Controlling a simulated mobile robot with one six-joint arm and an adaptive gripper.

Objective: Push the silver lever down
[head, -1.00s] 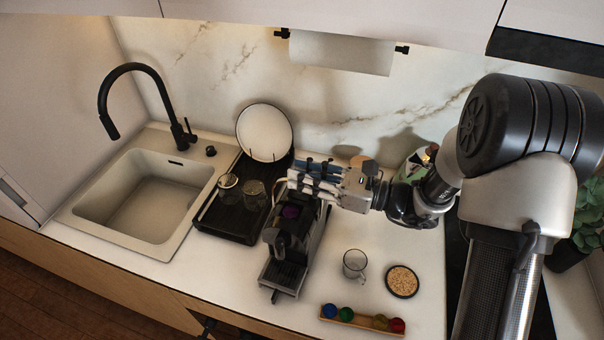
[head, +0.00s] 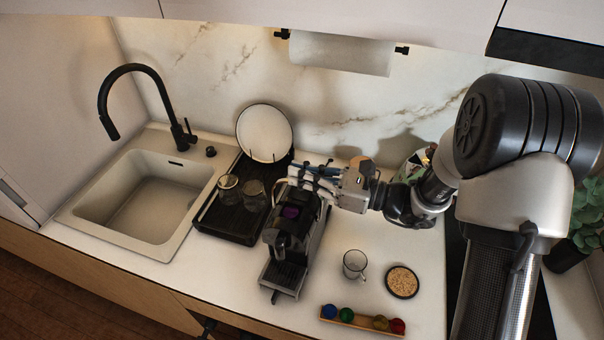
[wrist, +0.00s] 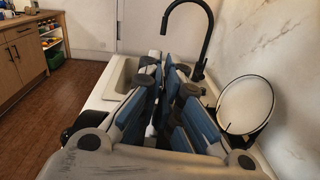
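My gripper (head: 296,174) reaches in from the right, over the rear of the machine. In the wrist view its blue-padded fingers (wrist: 168,68) run close together toward the tips and look shut, with no object clearly seen between them. Whether the fingers touch the machine cannot be told.
A dark drying rack (head: 228,218) with glasses and a white plate (head: 265,132) is left of the machine, beside the sink (head: 150,200). A glass mug (head: 354,264), a round coaster (head: 402,281) and a capsule holder (head: 361,320) stand to the right.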

